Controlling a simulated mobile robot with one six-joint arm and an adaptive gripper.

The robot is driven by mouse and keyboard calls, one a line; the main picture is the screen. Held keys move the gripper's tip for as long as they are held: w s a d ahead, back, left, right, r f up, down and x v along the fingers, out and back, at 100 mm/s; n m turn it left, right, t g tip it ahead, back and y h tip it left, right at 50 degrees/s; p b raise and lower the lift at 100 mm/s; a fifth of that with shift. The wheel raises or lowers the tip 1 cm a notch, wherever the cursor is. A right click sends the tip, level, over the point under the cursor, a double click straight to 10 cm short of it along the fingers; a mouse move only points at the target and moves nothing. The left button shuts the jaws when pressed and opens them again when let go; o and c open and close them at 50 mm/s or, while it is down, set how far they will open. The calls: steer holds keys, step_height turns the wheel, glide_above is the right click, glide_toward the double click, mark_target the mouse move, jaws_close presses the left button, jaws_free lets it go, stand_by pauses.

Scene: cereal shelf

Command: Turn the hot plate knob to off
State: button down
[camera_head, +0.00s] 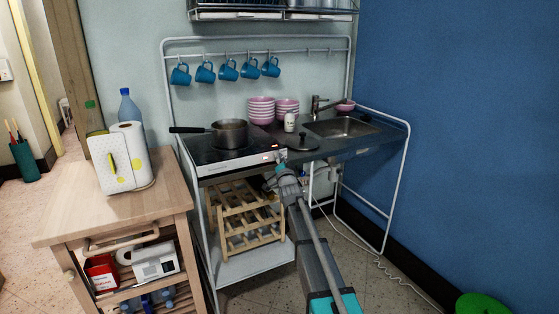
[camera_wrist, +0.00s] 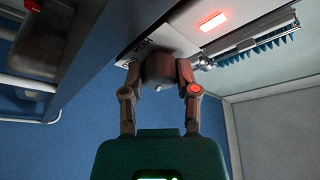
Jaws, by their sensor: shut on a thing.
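The hot plate (camera_head: 235,158) is a black cooktop with a white front panel, set in the kitchenette's left side; red lights glow near its front right corner. In the wrist view, the knob (camera_wrist: 158,66) is a dark rounded cylinder on the hot plate's front panel (camera_wrist: 150,44). My gripper (camera_wrist: 159,76) is shut on the knob, one finger on each side. In the head view, my gripper (camera_head: 280,169) is at the panel's right end and hides the knob. The knob's pointer and markings cannot be read. A lit red rectangle (camera_wrist: 213,21) shows beside the knob.
A dark pot (camera_head: 229,132) with a long handle stands on the hot plate. A pot lid (camera_head: 302,142) lies to the right, before the sink (camera_head: 342,127). A wooden rack (camera_head: 245,215) is below. A wooden cart (camera_head: 120,205) stands at left. Floor shows at right.

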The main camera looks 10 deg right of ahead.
steer(key=n+y, duration=0.1)
steer(key=n, duration=0.2)
steer(key=n+y+b, duration=0.1)
steer(key=n+y, duration=0.1)
steer(key=n, duration=0.2)
steer(key=shift+w+t+b, duration=0.1)
steer(key=shift+t+b, duration=0.2)
steer(key=n+y, duration=0.3)
steer(key=n, duration=0.2)
steer(key=shift+n+g+y, duration=0.7)
steer(key=shift+n+y, duration=0.5)
steer(key=shift+n, duration=1)
steer(key=shift+c, duration=1.8)
jaws_free()
steer(key=shift+m+h, duration=0.4)
steer(key=shift+m, duration=0.1)
